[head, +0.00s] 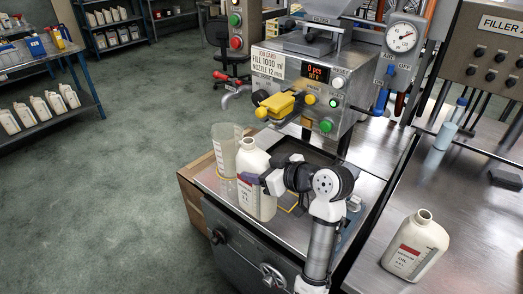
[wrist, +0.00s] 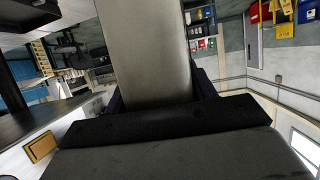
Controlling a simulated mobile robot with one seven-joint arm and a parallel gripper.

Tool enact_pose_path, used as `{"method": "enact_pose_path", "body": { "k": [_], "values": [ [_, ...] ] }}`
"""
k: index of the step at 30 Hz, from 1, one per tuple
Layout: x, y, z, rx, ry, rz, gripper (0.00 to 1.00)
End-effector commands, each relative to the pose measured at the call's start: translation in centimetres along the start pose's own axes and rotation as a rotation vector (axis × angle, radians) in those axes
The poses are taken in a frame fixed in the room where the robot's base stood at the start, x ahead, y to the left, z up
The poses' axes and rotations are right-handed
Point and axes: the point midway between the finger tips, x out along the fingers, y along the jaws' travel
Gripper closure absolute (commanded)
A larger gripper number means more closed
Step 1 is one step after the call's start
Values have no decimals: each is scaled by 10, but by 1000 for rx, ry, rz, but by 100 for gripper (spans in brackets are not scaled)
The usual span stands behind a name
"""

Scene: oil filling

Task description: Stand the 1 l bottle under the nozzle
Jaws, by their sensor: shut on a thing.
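A cream bottle with a red-and-white label (head: 252,199) is upright at the left front of the steel machine table. My gripper (head: 262,182) is shut on its upper body from the right. I cannot tell whether its base touches the table. In the wrist view, the bottle's plain grey-beige side (wrist: 147,50) fills the space between my dark fingers (wrist: 158,100). The filling machine (head: 308,82) stands behind, with a yellow part (head: 285,105) on its front. The nozzle tip is not clearly visible. The bottle is left of and in front of the yellow part.
A clear measuring jug (head: 226,145) stands close behind-left of the bottle. A red-handled tap (head: 232,83) juts out above it. A second cream bottle (head: 415,247) stands on the right bench (head: 455,235). A dark tray (head: 312,150) lies under the machine.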

Motion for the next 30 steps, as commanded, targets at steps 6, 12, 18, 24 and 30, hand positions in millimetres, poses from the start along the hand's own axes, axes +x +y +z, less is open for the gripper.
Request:
{"method": "enact_pose_path", "body": {
  "k": [6, 12, 18, 24, 30],
  "values": [
    [1, 1, 2, 1, 0, 0, 78],
    [5, 9, 12, 2, -1, 0, 78],
    [10, 19, 24, 1, 0, 0, 78],
    [15, 29, 35, 1, 0, 1, 78],
    [18, 41, 40, 1, 1, 1, 78]
  ]
}}
